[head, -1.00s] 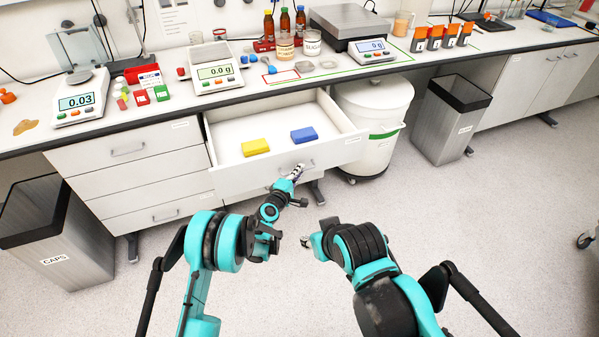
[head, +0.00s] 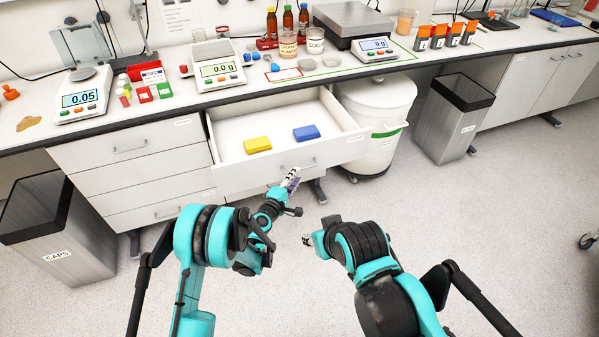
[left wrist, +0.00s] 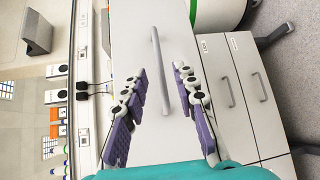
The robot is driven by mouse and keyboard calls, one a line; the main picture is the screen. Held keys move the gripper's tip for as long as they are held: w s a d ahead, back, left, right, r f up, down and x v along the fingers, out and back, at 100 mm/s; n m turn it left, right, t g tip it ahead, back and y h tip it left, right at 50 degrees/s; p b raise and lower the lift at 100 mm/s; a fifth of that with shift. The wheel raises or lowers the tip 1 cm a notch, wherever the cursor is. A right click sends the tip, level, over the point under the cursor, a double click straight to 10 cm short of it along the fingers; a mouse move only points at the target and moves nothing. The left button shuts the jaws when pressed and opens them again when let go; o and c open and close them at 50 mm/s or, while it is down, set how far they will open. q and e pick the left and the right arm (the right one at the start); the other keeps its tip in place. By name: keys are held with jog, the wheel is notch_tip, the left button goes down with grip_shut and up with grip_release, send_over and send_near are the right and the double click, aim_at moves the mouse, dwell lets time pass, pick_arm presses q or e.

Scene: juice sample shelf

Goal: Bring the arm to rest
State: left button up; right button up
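My left gripper (head: 291,179) is in front of the open drawer (head: 226,177), close to its front panel.
The drawer holds a yellow block (head: 257,145) and a blue block (head: 306,133). A white bin (head: 375,125) stands right of the drawer, and a grey bin (head: 455,120) farther right. A bin labelled CAPS (head: 60,240) stands at left.

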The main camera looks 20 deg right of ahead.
pick_arm(q)
jog(key=shift+v, duration=1)
jog(key=s+a+r+m+g+y, duration=0.1)
jog(key=s+a+r+m+y, duration=0.15)
jog(key=a+r, duration=0.6)
jog(key=s+a+r+m+g+y, duration=0.15)
jog(key=s+a+r+m, duration=0.25)
jog(key=a+r, duration=0.45)
jog(key=s+a+m+g+y, duration=0.2)
jog(key=s+a+m+y, duration=0.2)
jog(key=s+a, duration=1.7)
jog(key=s+y, duration=0.3)
jog(key=s, duration=0.1)
jog(key=shift+a+f, duration=0.25)
jog(key=shift+f, duration=0.1)
